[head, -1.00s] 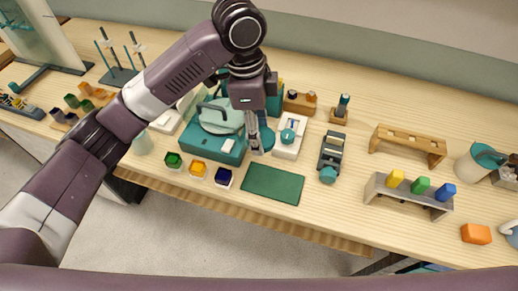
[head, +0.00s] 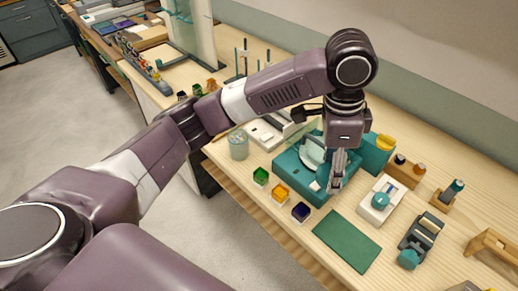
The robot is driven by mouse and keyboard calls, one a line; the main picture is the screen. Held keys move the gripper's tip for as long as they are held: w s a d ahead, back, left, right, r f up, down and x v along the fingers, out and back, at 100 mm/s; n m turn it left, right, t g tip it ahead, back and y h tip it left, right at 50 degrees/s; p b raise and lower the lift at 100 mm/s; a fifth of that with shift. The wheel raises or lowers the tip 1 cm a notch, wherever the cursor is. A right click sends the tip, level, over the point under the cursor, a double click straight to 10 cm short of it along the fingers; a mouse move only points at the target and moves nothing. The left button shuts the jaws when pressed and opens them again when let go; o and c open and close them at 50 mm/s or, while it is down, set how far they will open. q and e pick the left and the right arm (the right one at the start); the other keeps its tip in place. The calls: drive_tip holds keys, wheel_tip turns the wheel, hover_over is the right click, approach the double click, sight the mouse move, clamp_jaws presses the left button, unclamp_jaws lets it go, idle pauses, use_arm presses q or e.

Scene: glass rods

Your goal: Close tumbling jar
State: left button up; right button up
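A teal machine (head: 289,160) stands on the bench with a pale rounded part (head: 313,150) on its top. This pale part may be the tumbling jar, but I cannot tell for sure. My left gripper (head: 336,184) points down at the right end of the machine, in front of part of it. Its grey fingers are close together, and I cannot tell whether they hold anything or touch the machine. A translucent pale green jar (head: 239,144) stands left of the machine. My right gripper is not in view.
Green (head: 260,177), orange (head: 280,192) and dark blue (head: 301,212) small cups line the front edge. A dark green mat (head: 347,240) lies flat to their right. A white device with a teal knob (head: 381,201) and a teal box (head: 376,157) stand right of the gripper.

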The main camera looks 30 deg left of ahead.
use_arm(q)
drive_tip(key=s+a+n+t+y, duration=0.1)
drive_tip(key=s+a+n, duration=0.1)
drive_tip(key=a+n, duration=1)
drive_tip(key=shift+s+a+f+n+b, duration=0.35)
drive_tip(key=shift+a+n+b, duration=0.1)
drive_tip(key=shift+n, duration=0.25)
